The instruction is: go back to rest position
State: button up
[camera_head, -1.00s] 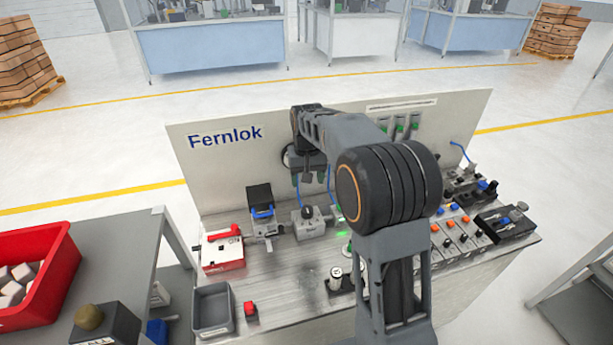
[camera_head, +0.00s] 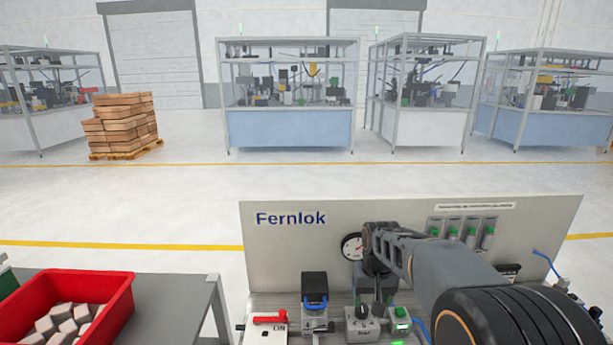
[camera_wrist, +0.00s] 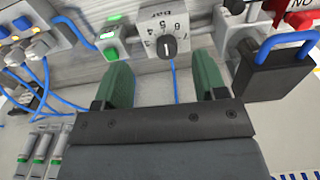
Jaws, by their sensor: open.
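My gripper (camera_wrist: 162,72) shows in the wrist view with its two green fingers spread wide and nothing between them. Beyond the fingertips are a rotary knob on a numbered dial (camera_wrist: 168,46) and a box with a lit green switch (camera_wrist: 109,40). In the head view my gripper (camera_head: 376,284) is small and partly hidden, at the end of my arm, in front of the upright Fernlok panel (camera_head: 290,255). The arm reaches in from the lower right. The knob unit (camera_head: 362,322) stands below the gripper, apart from it as far as I can tell.
A black padlock (camera_wrist: 283,76) with a blue shackle is close right of the fingers. A gauge (camera_head: 352,246) is on the panel beside the gripper. Blue cables (camera_wrist: 62,95) run at left. A red bin (camera_head: 100,305) of blocks stands on the left table. Floor behind the panel is clear.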

jog(key=s+r+t, duration=0.2)
jog(key=s, duration=0.6)
jog(key=s+r+t, duration=0.1)
jog(key=s+r, duration=0.1)
jog(key=s, duration=0.7)
jog(key=shift+t, duration=0.4)
